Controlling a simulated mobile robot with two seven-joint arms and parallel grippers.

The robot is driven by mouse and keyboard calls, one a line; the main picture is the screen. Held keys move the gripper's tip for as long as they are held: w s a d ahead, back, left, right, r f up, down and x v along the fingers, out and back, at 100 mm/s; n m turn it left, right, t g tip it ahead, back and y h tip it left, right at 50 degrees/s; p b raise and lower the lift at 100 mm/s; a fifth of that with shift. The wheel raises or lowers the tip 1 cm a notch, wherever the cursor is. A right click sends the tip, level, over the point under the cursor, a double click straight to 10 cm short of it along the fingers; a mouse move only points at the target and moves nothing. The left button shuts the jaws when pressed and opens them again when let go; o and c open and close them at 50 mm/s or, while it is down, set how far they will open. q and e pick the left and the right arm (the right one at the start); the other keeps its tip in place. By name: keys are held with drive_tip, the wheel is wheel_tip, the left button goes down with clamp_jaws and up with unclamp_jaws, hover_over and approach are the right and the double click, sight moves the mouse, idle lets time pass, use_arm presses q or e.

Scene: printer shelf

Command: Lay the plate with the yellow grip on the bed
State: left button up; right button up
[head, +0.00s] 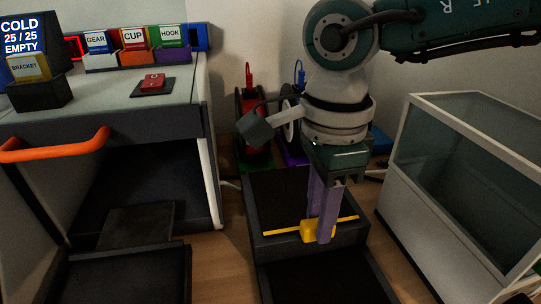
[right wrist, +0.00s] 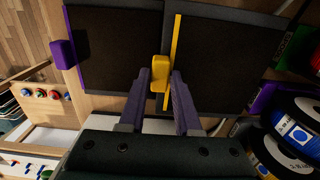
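The dark plate with the yellow edge strip (head: 280,231) lies in a black tray at the middle of the head view. Its yellow grip (head: 309,231) sticks out at the front edge. My right gripper (head: 320,235) points down with its purple fingers on either side of the grip; whether they press on it is unclear. In the right wrist view, the grip (right wrist: 160,72) sits between the fingertips (right wrist: 161,75). The dark, flat bed (head: 137,225) seems to be the slab low inside the open printer at left. My left gripper is out of view.
An orange handle (head: 55,149) juts from the printer's front. A glass-sided box (head: 470,170) stands close on the right. Spools (right wrist: 295,115) stand behind the tray. A plate with a purple grip (right wrist: 63,52) lies beside the yellow one.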

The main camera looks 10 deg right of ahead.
clamp_jaws()
drive_tip(key=shift+r, duration=0.15)
